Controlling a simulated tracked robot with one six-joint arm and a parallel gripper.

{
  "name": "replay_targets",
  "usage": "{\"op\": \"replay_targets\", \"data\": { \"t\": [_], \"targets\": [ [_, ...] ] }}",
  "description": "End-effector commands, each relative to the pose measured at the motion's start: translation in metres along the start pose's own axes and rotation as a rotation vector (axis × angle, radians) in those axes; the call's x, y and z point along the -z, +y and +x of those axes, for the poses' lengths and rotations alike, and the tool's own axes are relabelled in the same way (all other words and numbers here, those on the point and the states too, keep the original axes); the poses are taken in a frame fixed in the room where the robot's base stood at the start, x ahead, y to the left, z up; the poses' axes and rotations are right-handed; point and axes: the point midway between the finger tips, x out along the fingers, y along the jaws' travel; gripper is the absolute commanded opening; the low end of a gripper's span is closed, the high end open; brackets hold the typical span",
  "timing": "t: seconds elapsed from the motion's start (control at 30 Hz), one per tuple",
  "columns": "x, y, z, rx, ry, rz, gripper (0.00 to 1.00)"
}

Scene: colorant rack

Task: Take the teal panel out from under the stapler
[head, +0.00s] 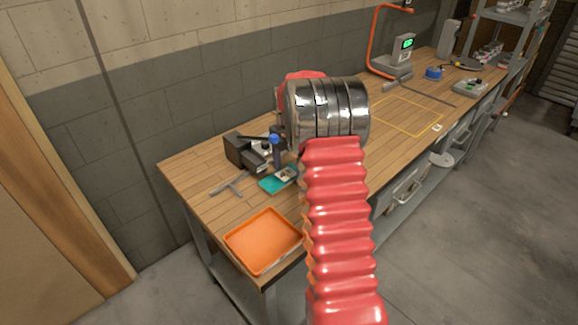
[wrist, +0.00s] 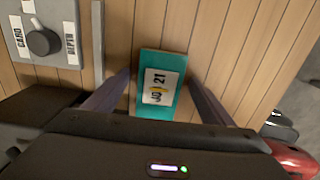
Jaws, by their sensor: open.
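In the head view a teal panel (head: 270,185) shows near the front left of the bench, below my wrist. I cannot clearly make out a stapler in either view, and nothing visibly lies over the exposed part of the panel in the wrist view.
An orange tray (head: 262,240) sits at the bench's near end. A grey T-shaped tool (head: 232,187), a dark box (head: 238,151) and a blue-topped item (head: 275,138) stand near the panel. A grey knobbed device (wrist: 43,40) is at upper left. The yellow-outlined area (head: 400,115) looks mostly clear.

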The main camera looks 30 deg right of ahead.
Motion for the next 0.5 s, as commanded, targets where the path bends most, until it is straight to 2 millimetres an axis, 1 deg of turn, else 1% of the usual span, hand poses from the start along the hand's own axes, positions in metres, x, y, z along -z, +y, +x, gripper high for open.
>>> {"op": "replay_targets", "data": {
  "t": [0.1, 0.13, 0.5],
  "targets": [
    [-0.0002, 0.0, -0.0002, 0.0, 0.0, 0.0, 0.77],
    [-0.0002, 0.0, -0.0003, 0.0, 0.0, 0.0, 0.75],
    [-0.0005, -0.0001, -0.0006, 0.0, 0.0, 0.001, 0.49]
  ]
}}
